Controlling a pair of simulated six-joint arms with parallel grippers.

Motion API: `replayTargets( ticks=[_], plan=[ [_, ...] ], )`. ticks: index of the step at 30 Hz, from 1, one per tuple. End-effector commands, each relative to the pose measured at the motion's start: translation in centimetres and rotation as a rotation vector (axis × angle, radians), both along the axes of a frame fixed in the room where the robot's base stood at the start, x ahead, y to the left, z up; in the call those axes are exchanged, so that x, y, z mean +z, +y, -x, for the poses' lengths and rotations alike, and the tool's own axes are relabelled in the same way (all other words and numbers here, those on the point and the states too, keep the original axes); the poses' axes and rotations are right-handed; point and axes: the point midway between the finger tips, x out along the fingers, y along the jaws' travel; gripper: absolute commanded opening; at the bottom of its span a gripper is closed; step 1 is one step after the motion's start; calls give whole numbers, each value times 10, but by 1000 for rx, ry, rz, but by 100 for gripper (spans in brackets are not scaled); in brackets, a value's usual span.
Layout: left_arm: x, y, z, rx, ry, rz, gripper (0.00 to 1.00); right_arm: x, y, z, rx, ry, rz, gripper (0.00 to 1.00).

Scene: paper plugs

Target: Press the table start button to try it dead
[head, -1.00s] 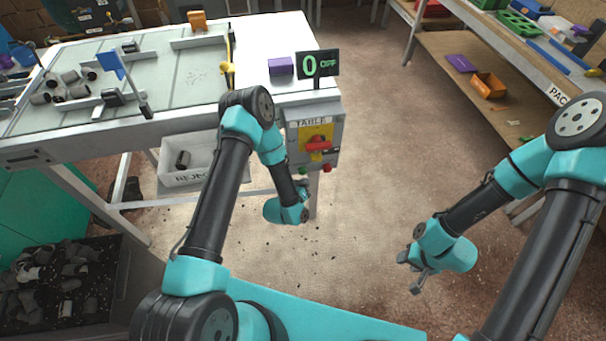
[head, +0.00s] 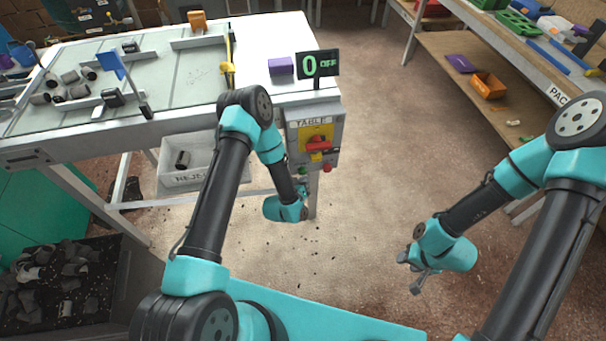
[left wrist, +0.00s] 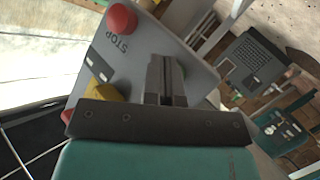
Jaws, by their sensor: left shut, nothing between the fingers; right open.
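The grey control box (head: 332,130) labelled TABLE hangs at the table's front right corner. It carries a red switch handle (head: 318,144) on a yellow plate, with a yellow piece below. The green button (head: 303,170) is at its lower left and the red button (head: 327,168) at its lower right. My left gripper (head: 303,187) is shut and empty just below the green button. In the left wrist view its fingers (left wrist: 165,75) lie over the box face beside the red STOP button (left wrist: 122,18); the green button is hidden there. My right gripper (head: 412,274) is open and empty, away from the box.
A display (head: 317,64) above the box reads 0 OFF. A white reject bin (head: 205,165) hangs under the table (head: 190,70), left of my left forearm. A shelf (head: 460,85) stands at the right. The floor between box and right arm is clear.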

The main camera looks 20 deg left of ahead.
Motion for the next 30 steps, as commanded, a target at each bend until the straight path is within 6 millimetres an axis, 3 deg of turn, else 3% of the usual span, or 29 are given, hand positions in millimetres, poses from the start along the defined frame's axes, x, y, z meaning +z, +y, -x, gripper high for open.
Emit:
replayTargets(
  ticks=[30],
  plan=[
    [0,4,-8,0,-1,0,0,0,0,0,0,0,0,45]
  ],
)
